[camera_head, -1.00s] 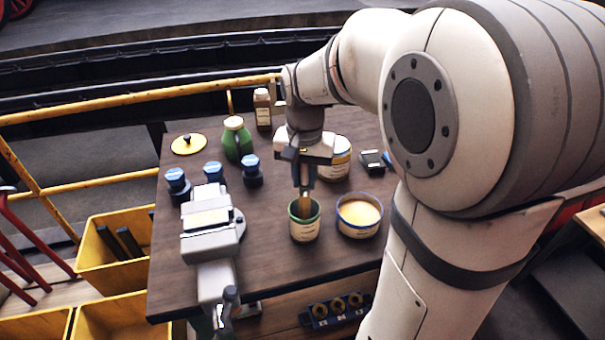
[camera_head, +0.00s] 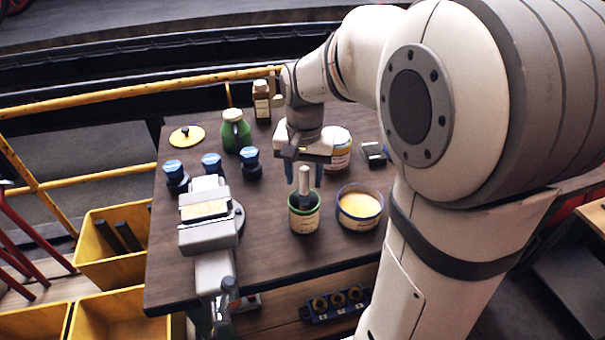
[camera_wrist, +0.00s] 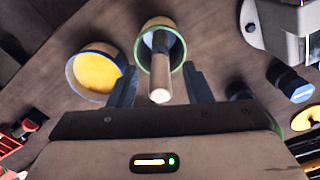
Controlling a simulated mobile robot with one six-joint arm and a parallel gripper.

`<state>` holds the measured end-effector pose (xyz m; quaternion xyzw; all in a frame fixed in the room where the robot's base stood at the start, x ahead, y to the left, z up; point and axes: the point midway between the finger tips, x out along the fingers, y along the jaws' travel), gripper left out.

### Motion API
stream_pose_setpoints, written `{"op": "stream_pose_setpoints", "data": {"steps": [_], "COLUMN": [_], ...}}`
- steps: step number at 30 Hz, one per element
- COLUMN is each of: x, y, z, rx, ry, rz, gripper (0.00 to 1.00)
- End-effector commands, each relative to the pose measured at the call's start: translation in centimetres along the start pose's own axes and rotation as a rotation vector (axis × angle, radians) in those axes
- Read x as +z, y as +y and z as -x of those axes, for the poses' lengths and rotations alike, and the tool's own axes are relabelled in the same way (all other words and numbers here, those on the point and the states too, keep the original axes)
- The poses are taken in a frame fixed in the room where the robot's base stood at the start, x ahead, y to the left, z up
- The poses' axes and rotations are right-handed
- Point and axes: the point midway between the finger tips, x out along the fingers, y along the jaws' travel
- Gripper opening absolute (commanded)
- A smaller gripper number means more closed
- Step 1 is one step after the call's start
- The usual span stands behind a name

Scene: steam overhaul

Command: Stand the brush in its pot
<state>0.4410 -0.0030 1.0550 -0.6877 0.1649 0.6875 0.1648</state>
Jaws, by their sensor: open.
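The brush (camera_head: 304,182) stands in the green-rimmed pot (camera_head: 304,222), its pale handle pointing up and its lower end hidden inside. In the wrist view the brush handle (camera_wrist: 160,92) points toward the camera, and its dark part leans on or near the rim of the pot (camera_wrist: 176,50); contact is unclear. My gripper (camera_head: 304,178) is open just above and around the top of the handle. In the wrist view the fingers of my gripper (camera_wrist: 163,88) are spread on either side of the handle, with clear gaps.
A blue-rimmed tub of yellow stuff (camera_head: 360,206) stands close right of the pot. A vise (camera_head: 208,225) is at left, with several blue-capped bottles (camera_head: 211,163) behind it. A labelled tin (camera_head: 341,150) and a green can (camera_head: 236,135) stand farther back. Bare bench lies before the pot.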

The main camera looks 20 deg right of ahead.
Motion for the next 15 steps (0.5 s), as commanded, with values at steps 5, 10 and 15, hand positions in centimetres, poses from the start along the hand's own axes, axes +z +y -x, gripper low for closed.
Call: {"op": "stream_pose_setpoints", "data": {"steps": [5,10,15], "x": [0.0,-0.1,-0.1], "y": [0.0,0.0,-0.1], "z": [0.1,1.7,4.7], "rx": [0.000,-0.001,-0.002], "ry": [0.000,0.003,0.004], "rz": [0.000,0.000,0.000], "gripper": [0.45,0.45,0.45]}}
